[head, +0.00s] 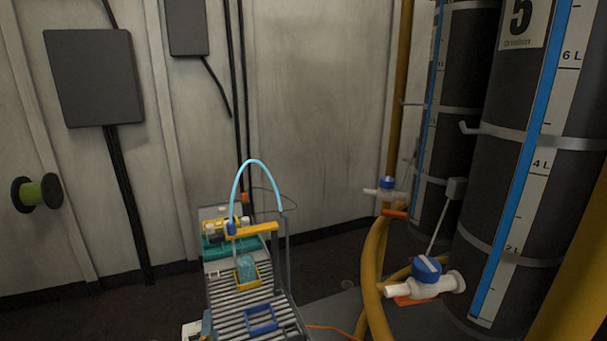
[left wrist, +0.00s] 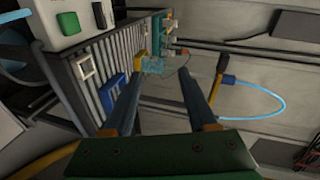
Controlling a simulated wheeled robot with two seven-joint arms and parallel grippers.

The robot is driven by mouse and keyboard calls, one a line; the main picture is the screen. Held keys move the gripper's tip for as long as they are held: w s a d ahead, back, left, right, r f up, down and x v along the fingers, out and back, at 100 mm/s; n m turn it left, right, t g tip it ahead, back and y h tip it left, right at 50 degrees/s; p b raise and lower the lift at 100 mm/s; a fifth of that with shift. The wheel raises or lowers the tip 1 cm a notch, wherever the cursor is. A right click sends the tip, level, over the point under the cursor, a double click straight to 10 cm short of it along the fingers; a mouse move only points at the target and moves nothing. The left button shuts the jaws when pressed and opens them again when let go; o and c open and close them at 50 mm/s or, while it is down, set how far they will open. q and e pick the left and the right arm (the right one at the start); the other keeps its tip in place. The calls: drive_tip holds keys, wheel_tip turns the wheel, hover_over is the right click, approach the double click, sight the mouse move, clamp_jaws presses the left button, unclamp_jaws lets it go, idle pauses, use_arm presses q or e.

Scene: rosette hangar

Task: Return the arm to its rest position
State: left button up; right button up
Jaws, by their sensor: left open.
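My left gripper (left wrist: 161,78) shows in the left wrist view with its two dark fingers spread apart and nothing between them. Beyond the fingertips is a slatted cart top, turned sideways in that view. The same cart (head: 232,312) stands low in the middle of the head view. In the head view I cannot clearly make out the left gripper; the small white and blue parts at the cart's lower left edge are too small to tell. My right gripper is in neither view.
On the cart are a clear bluish container (head: 246,268) in a yellow holder, a blue frame (head: 261,320) and a teal tray (head: 215,249). A light blue tube (head: 262,165) arches above. Tall dark tanks (head: 540,150) with valves (head: 426,277) and yellow hoses stand right.

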use_arm(q)
drive_tip(key=s+d+f+n+g+h+p, duration=0.1)
drive_tip(key=s+f+n+g+h, duration=0.15)
drive_tip(key=s+f, duration=0.65)
drive_tip(key=s+d+f+n+g+h+p, duration=0.15)
drive_tip(key=s+f+g, duration=0.25)
drive_tip(key=s+f, duration=0.6)
drive_tip(key=s+f+n+g, duration=0.2)
drive_tip(key=s+f, duration=0.2)
drive_tip(key=s, duration=0.5)
drive_tip(key=s+f+n+g, duration=0.2)
drive_tip(key=s+f, duration=0.1)
drive_tip(key=s, duration=0.6)
drive_tip(key=s+f+n+g, duration=0.2)
drive_tip(key=s+f, duration=0.2)
drive_tip(key=s, duration=0.5)
drive_tip(key=shift+s+a+f+n+g+h+p, duration=0.2)
drive_tip(key=shift+f+n+g+h+p, duration=0.15)
drive_tip(key=shift+p, duration=0.1)
